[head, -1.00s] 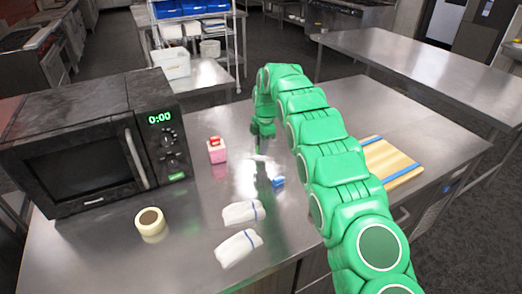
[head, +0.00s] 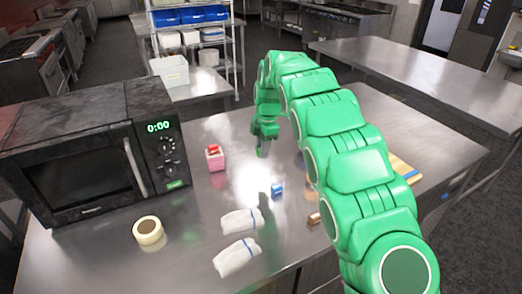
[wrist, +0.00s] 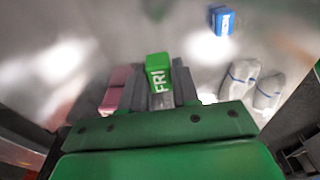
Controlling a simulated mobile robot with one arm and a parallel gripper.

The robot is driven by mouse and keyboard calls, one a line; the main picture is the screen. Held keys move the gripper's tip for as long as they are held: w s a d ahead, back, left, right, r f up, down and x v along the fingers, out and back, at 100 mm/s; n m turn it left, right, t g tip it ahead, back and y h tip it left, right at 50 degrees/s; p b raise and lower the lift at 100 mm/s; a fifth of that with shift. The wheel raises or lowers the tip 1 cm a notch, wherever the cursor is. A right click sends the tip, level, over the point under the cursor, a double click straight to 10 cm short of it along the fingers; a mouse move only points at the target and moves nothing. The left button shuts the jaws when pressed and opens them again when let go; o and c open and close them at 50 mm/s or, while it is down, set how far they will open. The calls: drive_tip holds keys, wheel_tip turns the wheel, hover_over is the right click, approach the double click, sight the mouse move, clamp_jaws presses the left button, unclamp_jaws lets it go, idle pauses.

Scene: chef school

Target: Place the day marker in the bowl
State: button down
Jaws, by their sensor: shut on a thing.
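The day marker, a small green block (wrist: 157,65) lettered "FRI", is between my gripper's fingers (wrist: 158,80) in the wrist view. My gripper is shut on it. In the head view my gripper (head: 262,150) hangs over the middle of the steel table, right of a pink block with a red top (head: 215,158); the marker is hard to make out there. I cannot identify a bowl in either view; my arm hides part of the table.
A black microwave (head: 85,160) stands at the left, with a cream tape-like roll (head: 149,231) before it. Two folded white cloths (head: 240,221) lie at the front. A small blue block (head: 277,190), a brown object (head: 314,218) and a cutting board (head: 402,167) are nearby.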

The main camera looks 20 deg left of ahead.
drive_tip(key=s+d+r, duration=0.3)
drive_tip(key=s+d, duration=0.1)
drive_tip(key=s, duration=0.3)
drive_tip(key=shift+s+r, duration=0.3)
drive_tip(key=shift+r, duration=0.05)
drive_tip(key=shift+d, duration=0.1)
idle(0.3)
drive_tip(key=w+d+r+m+t, duration=0.1)
drive_tip(key=w+d+r+m, duration=0.1)
drive_tip(key=w+d+m, duration=0.55)
drive_tip(key=w+d+r+m+t, duration=0.1)
drive_tip(key=w+d+r+m, duration=0.25)
drive_tip(key=d+m, duration=0.55)
drive_tip(key=w+a+f+m, duration=0.1)
drive_tip(key=w+a+f, duration=0.3)
drive_tip(key=w+f, duration=0.6)
drive_tip(key=shift+w, duration=2)
drive_tip(key=shift+w+f+m, duration=0.25)
drive_tip(key=shift+f, duration=0.05)
drive_tip(key=shift+f, duration=1.55)
